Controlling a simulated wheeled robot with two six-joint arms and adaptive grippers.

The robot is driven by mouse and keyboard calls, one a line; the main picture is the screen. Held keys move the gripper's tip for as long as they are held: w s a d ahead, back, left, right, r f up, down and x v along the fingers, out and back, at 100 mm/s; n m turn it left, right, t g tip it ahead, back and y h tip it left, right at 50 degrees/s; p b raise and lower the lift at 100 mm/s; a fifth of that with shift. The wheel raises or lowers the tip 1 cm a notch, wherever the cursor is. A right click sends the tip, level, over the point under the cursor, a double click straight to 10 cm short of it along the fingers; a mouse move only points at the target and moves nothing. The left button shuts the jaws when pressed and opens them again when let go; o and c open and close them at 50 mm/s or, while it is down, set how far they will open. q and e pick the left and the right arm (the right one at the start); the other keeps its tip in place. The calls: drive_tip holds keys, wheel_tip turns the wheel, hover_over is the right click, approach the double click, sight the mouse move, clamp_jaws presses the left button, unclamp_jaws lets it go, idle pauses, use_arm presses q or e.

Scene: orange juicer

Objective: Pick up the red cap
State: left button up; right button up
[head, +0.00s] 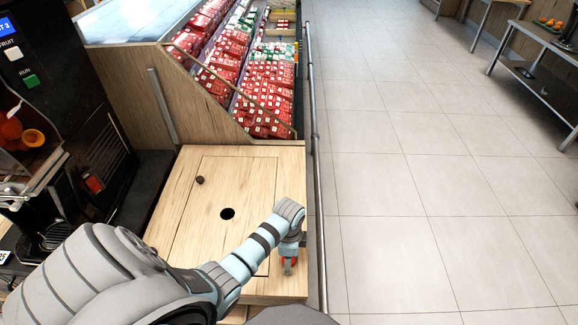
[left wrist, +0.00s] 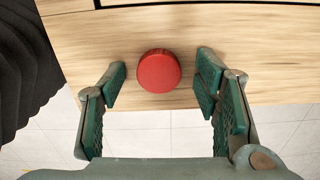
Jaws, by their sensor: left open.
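The red cap (left wrist: 159,71) is a round red disc on the light wooden top, near its edge, in the left wrist view. My left gripper (left wrist: 160,83) is open, with one green-padded finger on each side of the cap and gaps between the fingers and the cap. In the head view my left gripper (head: 289,262) points down over the near right corner of the wooden cabinet top (head: 240,180). A bit of the red cap (head: 294,261) shows by its fingers. My right gripper is in neither view.
The wooden top has a round dark hole (head: 227,214) and a small dark knob (head: 200,180). The black juicer (head: 60,110) stands at the left. A metal rail (head: 316,170) runs along the right side, with open tiled floor (head: 430,180) beyond.

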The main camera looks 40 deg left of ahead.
use_arm(q)
drive_tip(key=shift+s+r, duration=0.15)
drive_tip(key=shift+r, duration=0.05)
drive_tip(key=shift+c, duration=0.9)
drive_tip(key=c, duration=0.6)
